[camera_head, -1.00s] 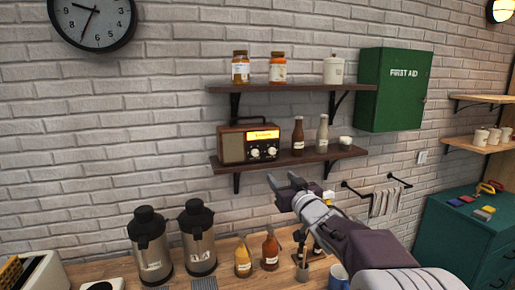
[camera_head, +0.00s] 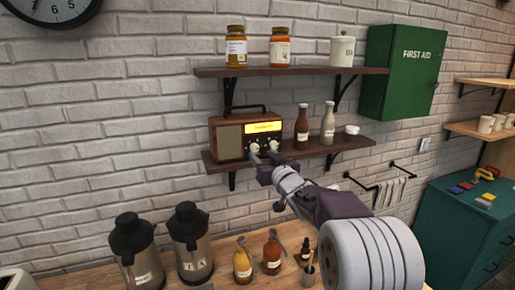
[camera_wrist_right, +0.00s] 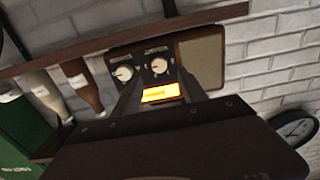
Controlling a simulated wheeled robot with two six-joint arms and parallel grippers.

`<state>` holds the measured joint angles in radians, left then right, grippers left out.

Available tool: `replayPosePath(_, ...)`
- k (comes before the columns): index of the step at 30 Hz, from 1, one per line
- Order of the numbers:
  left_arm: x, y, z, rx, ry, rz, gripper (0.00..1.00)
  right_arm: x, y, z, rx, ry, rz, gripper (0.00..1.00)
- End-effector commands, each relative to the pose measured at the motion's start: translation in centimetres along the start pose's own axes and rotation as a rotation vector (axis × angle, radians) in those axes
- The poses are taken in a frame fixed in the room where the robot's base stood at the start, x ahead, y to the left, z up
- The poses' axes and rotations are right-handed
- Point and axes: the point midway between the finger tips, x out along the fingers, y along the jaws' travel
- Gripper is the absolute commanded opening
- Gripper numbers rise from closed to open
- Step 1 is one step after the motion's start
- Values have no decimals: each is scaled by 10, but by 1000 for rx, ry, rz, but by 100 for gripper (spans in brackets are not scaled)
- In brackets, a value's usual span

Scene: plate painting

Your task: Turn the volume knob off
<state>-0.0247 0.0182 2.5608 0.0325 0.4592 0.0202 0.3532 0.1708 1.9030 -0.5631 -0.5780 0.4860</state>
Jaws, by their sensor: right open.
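A brown radio (camera_head: 230,140) with a lit yellow display and two pale round knobs stands on the lower wall shelf. In the head view the left knob (camera_head: 255,148) and right knob (camera_head: 273,147) are just above my right gripper (camera_head: 267,160). The fingers are open and partly cover the radio's lower front. The right wrist view shows the radio upside down, with both knobs (camera_wrist_right: 124,73) (camera_wrist_right: 158,65) ahead of the dark fingers. The knob labels are too small to read, and I cannot tell whether a finger touches a knob. My left gripper is out of view.
A brown bottle (camera_head: 302,130) and a pale bottle (camera_head: 327,125) stand right of the radio on the lower shelf (camera_head: 345,148). The upper shelf (camera_head: 290,72) holds jars. Flasks and sauce bottles stand on the counter below.

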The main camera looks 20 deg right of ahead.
Motion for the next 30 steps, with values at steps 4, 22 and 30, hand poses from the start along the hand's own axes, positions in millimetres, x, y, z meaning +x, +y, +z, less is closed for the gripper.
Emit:
replayPosePath(4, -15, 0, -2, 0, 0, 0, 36, 30, -1, -2, 2, -3, -1, 50)
replayPosePath(22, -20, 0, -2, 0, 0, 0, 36, 49, 0, 0, 1, -1, 0, 5)
replayPosePath(30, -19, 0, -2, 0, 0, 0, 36, 49, 0, 1, -6, -2, 0, 0)
